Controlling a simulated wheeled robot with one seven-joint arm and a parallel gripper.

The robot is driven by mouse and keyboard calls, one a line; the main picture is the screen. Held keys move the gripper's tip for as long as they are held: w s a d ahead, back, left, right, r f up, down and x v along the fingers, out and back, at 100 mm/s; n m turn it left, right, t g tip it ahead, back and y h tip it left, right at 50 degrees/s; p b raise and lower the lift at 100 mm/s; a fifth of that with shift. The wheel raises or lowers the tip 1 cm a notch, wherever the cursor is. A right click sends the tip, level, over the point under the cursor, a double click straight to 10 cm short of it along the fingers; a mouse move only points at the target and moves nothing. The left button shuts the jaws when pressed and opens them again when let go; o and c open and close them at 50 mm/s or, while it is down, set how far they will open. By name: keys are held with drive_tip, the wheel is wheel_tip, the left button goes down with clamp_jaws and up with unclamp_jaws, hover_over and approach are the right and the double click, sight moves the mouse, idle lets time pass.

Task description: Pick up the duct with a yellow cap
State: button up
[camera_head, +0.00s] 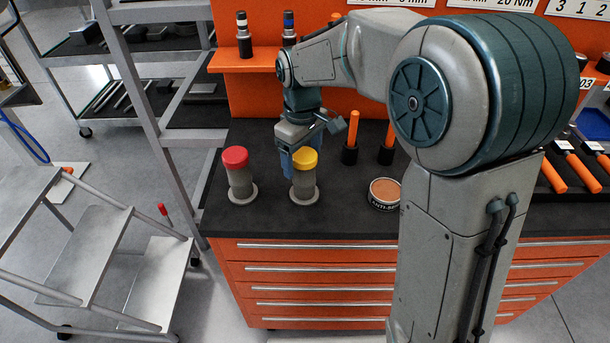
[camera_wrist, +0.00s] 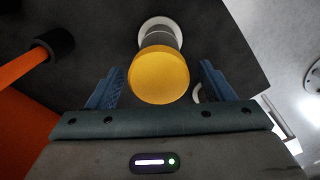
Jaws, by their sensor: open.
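The duct with a yellow cap (camera_head: 304,178) stands upright on the dark bench top (camera_head: 330,213), its grey body above a pale round flange. In the wrist view its yellow cap (camera_wrist: 159,76) sits between and beyond my two blue fingers, with a gap on each side. My gripper (camera_head: 291,163) is open and empty, just behind and slightly left of the yellow cap in the head view. It also shows in the wrist view (camera_wrist: 160,82). A similar duct with a red cap (camera_head: 238,176) stands upright to the left.
A round tin (camera_head: 384,194) stands right of the yellow-capped duct. Orange-handled tools (camera_head: 352,132) stand in black holders behind it. An orange shelf (camera_head: 247,60) with two bottle-like items is at the back. A metal step ladder (camera_head: 95,245) is at the left.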

wheel_tip(320, 180, down, 4)
drive_tip(key=shift+d+f, duration=0.15)
drive_tip(key=shift+f, duration=0.05)
drive_tip(key=c, duration=1.2)
drive_tip(key=shift+o, duration=0.2)
drive_tip(key=shift+r, duration=0.15)
